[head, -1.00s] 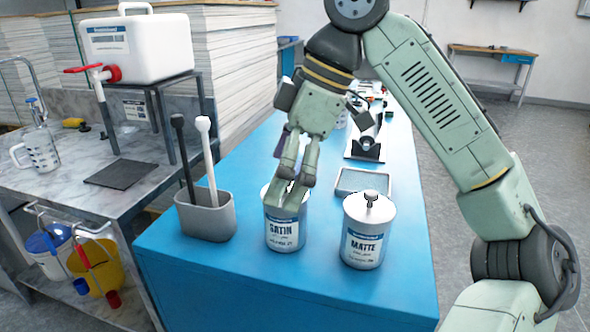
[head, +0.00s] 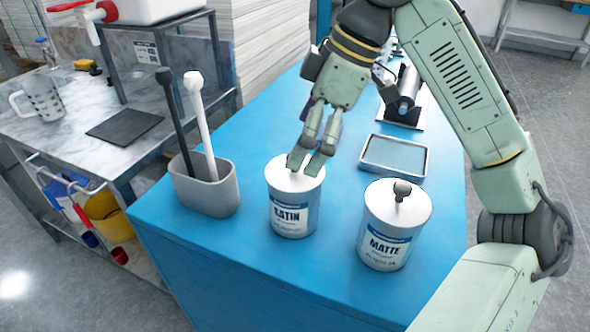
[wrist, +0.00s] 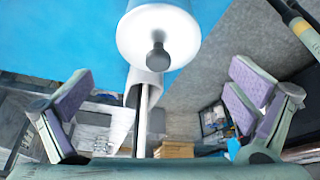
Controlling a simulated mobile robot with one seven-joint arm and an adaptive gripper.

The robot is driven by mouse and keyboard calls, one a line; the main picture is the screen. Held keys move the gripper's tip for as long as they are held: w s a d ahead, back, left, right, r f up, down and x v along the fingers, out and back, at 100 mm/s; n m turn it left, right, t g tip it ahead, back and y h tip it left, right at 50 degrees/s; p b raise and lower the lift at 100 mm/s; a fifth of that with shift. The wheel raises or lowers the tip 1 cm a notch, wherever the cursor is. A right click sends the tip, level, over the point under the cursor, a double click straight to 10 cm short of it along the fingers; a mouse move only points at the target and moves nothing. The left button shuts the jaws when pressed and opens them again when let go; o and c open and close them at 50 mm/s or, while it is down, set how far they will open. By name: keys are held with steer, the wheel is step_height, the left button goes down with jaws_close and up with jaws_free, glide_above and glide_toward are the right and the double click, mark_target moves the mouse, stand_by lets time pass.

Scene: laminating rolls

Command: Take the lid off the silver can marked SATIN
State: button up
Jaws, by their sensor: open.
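The silver can marked SATIN (head: 292,215) stands upright on the blue table, with its pale lid (head: 283,176) on. In the wrist view the lid (wrist: 180,32) has a dark knob (wrist: 158,58) at its centre; in the head view my fingers hide the knob. My gripper (head: 309,163) is over the far right part of this lid. In the wrist view my gripper (wrist: 160,75) is open and empty, its purple-padded fingers spread wide left and right of the knob. I cannot tell whether a fingertip touches the lid.
A similar can marked MATTE (head: 385,245) stands close at right. A grey holder (head: 207,190) with a black and a white rod stands close at left. A shallow tray (head: 395,157) lies behind MATTE. The front of the blue table (head: 250,270) is clear.

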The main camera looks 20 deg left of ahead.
steer(key=x, duration=0.5)
steer(key=shift+w+p, duration=0.1)
steer(key=shift+p, duration=0.2)
steer(key=shift+r, duration=0.1)
steer(key=shift+c, duration=0.4)
steer(key=shift+d, duration=0.1)
steer(key=c, duration=1.1)
